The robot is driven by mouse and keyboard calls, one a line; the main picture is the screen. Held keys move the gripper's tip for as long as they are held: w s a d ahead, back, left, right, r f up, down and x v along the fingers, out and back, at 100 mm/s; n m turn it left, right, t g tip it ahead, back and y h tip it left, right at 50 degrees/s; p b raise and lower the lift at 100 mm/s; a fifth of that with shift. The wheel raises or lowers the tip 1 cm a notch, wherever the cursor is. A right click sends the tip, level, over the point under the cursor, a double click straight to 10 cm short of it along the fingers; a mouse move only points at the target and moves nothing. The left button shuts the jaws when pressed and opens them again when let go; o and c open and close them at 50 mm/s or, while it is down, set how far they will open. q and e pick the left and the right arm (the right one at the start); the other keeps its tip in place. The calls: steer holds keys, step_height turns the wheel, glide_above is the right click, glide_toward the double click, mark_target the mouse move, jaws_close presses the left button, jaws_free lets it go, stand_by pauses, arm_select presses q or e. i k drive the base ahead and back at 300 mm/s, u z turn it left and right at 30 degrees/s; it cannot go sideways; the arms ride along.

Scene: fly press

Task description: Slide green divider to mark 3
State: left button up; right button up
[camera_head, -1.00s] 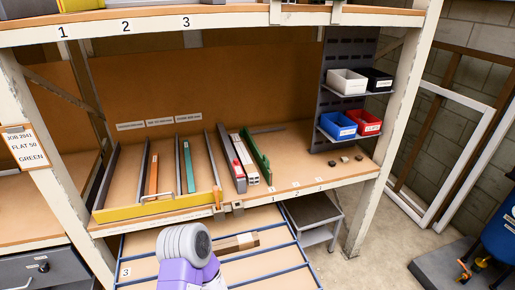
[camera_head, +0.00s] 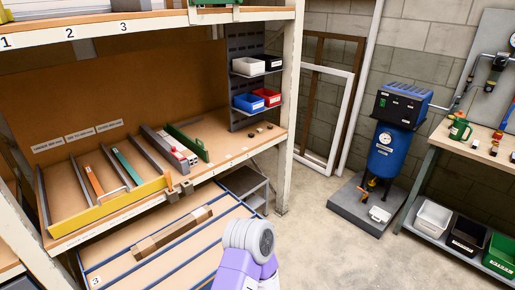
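A green divider (camera_head: 188,142) stands on edge on the middle shelf, at the right end of a row of flat bars and rails. Red and white blocks (camera_head: 178,148) lie close against its left side. Small number marks (camera_head: 228,164) run along the shelf's front edge to the right of the divider, too small to read surely here. A purple and grey link of my own arm (camera_head: 249,245) shows at the bottom middle, in front of the lower rack. Neither gripper shows, so nothing is seen touching the divider.
A yellow-fronted tray (camera_head: 110,207) holds orange and green bars left of the divider. The shelf right of the divider is mostly bare, with small dark pieces (camera_head: 261,129) below the bins (camera_head: 247,102). A blue compressor (camera_head: 387,150) and a workbench (camera_head: 475,150) stand right, across open floor.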

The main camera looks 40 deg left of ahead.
mark_target(200, 150)
steer(key=z, duration=1.15)
steer(key=i, duration=0.25)
steer(key=u, duration=0.9)
steer(key=i, duration=1.7)
steer(key=u, duration=1.05)
